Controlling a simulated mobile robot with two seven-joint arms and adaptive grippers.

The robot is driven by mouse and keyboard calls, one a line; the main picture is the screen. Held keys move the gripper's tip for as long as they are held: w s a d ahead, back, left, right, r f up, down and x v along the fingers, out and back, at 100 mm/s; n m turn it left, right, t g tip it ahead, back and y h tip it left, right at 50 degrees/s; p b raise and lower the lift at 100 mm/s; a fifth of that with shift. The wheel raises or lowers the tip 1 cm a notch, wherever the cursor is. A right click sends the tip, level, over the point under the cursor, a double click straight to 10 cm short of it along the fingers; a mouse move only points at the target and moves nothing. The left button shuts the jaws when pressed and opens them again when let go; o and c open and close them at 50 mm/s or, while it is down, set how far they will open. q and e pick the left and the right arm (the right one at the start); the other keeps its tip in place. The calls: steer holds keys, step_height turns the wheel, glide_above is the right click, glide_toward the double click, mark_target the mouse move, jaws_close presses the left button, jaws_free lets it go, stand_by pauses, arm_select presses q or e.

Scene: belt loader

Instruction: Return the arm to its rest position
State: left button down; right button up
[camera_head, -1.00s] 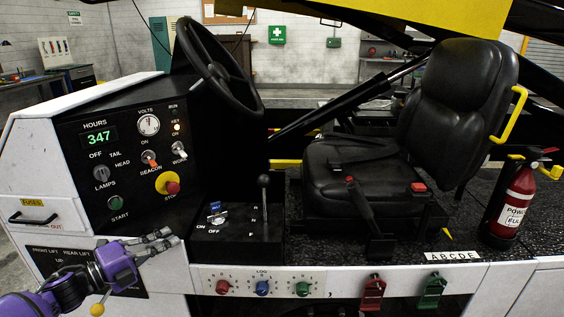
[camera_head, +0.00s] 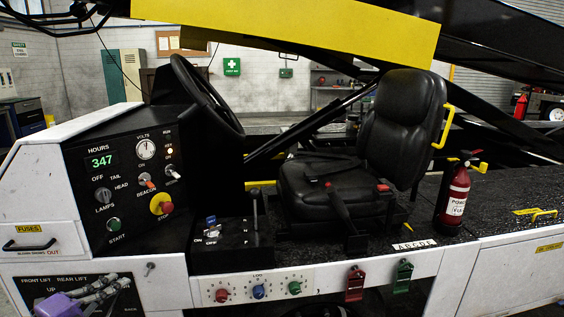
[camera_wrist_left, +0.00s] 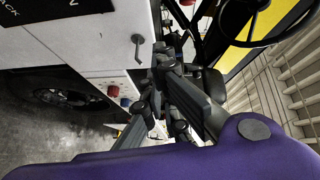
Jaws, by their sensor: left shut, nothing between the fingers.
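My left gripper (camera_head: 122,283), with its purple wrist, shows at the lower left edge of the head view. Its grey fingers are shut and empty, in front of the black lift panel (camera_head: 82,300). In the left wrist view the dark fingers (camera_wrist_left: 163,60) show near the middle, above my purple wrist shell. Much of my left arm is below the picture. My right gripper is in neither view.
The white console with its black control panel (camera_head: 128,185) stands behind the gripper. A steering wheel (camera_head: 205,100), black seat (camera_head: 345,180) and fire extinguisher (camera_head: 453,200) are further right. Red, blue and green knobs (camera_head: 258,291) line the front ledge.

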arm_select(q)
steer(key=s+d+f+n+g+y+p, duration=0.1)
steer(key=s+d+f+n+y+p, duration=0.15)
steer(key=s+d+f+n, duration=0.4)
steer(key=s+d+f+n+g+y+p, duration=0.1)
steer(key=s+d+f+n+g+y, duration=0.15)
steer(key=s+f+n, duration=0.45)
steer(key=s+d+f+n+g+p, duration=0.1)
steer(key=s+d, duration=0.3)
steer(key=s, duration=0.5)
steer(key=s+d+f+n+g+y+p, duration=0.1)
steer(key=s+d+f+n+p, duration=0.1)
steer(key=s, duration=0.8)
steer(key=s+d+f+n+g+y+p, duration=0.1)
steer(key=s+d+f+n+p, duration=0.1)
steer(key=s+d, duration=0.6)
steer(key=shift+s+f+n+g+p, duration=0.35)
steer(key=shift+s+f+n, duration=0.3)
steer(key=shift+s+n, duration=0.4)
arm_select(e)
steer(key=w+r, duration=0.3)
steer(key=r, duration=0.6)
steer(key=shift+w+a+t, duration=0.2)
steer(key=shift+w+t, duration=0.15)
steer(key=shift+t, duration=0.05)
